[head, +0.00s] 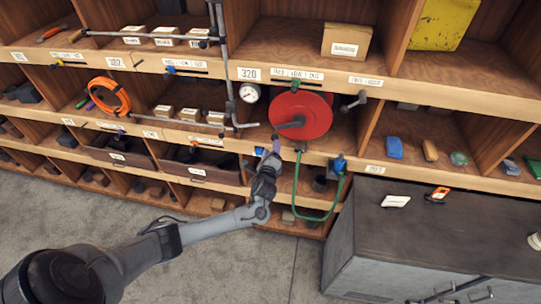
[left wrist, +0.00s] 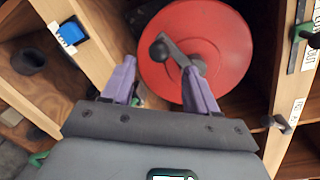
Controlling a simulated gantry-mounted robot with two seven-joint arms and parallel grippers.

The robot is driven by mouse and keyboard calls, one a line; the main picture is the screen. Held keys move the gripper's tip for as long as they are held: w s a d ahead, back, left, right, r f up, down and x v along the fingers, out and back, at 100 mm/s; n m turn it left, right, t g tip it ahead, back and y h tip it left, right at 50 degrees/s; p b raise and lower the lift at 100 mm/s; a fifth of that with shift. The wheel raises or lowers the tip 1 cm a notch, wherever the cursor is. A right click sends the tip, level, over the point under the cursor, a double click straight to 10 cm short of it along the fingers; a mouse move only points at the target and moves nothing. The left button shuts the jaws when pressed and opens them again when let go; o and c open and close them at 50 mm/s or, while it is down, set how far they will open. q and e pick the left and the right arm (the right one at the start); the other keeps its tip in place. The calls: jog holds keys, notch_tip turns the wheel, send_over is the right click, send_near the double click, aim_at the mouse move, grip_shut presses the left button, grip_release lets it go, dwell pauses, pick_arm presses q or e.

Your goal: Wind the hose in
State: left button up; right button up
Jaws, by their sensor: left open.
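The red hose reel (head: 307,108) is mounted in a shelf bay; it fills the upper middle of the left wrist view (left wrist: 222,50). Its dark crank handle (head: 291,124) points left in the head view, and its knob also shows in the left wrist view (left wrist: 160,50). The green hose (head: 314,217) hangs in a loop below the reel, up to a blue fitting (head: 338,163) on the shelf edge. My left gripper (head: 269,150) is open and empty, below and left of the crank. In the left wrist view the purple fingers (left wrist: 158,72) are spread, with the knob appearing between and beyond their tips.
A pressure gauge (head: 249,93) and grey pipe stand just left of the reel. A lever (head: 353,102) sticks out to its right. A grey cabinet (head: 432,240) stands at the lower right. An orange coil (head: 109,96) lies in a left bay. The floor in front is clear.

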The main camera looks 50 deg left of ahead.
pick_arm(q)
jog(key=shift+v, duration=1.4)
pick_arm(e)
jog(key=shift+d, duration=0.1)
